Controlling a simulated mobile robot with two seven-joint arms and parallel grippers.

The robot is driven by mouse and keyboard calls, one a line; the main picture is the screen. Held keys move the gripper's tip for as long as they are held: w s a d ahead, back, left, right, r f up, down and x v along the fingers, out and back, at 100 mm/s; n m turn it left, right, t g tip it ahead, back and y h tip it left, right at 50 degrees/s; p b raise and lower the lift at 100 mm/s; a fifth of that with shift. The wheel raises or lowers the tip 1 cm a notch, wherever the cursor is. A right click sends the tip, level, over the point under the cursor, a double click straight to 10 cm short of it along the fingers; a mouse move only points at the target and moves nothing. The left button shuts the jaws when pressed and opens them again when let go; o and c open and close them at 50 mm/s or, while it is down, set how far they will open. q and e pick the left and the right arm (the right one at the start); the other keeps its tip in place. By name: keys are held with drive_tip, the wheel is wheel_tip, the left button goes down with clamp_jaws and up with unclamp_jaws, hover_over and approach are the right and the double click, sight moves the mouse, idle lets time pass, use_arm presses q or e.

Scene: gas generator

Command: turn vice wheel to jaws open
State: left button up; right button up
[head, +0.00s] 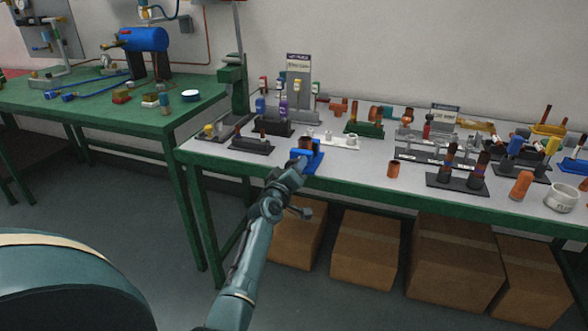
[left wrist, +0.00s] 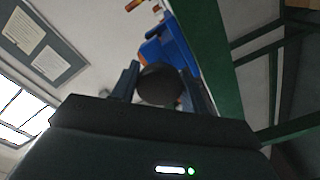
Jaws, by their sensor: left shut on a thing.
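The blue vice (head: 311,153) stands at the front edge of the grey-topped table, left of its middle. In the left wrist view the blue vice (left wrist: 168,48) is just beyond my fingers. A dark round vice wheel (left wrist: 160,85) is between the fingers of my left gripper (left wrist: 163,92), which is shut on it. In the head view my left gripper (head: 297,166) reaches the front of the vice and hides the wheel. How far apart the jaws are cannot be told. My right gripper is not in view.
The table (head: 345,172) holds several small racks, fittings and an orange copper-coloured cylinder (head: 396,169) right of the vice. Cardboard boxes (head: 365,245) stand under it. A green workbench (head: 120,118) with a blue tank (head: 143,39) is at the left.

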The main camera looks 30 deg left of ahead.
use_arm(q)
drive_tip(key=o, duration=1)
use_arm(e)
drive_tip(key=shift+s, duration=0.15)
use_arm(q)
drive_tip(key=shift+s, duration=0.2)
drive_tip(key=p+v, duration=0.5)
drive_tip(key=v, duration=0.7)
drive_tip(key=shift+s+d+p, duration=0.2)
drive_tip(key=shift+s+p, duration=0.15)
drive_tip(key=shift+p, duration=0.05)
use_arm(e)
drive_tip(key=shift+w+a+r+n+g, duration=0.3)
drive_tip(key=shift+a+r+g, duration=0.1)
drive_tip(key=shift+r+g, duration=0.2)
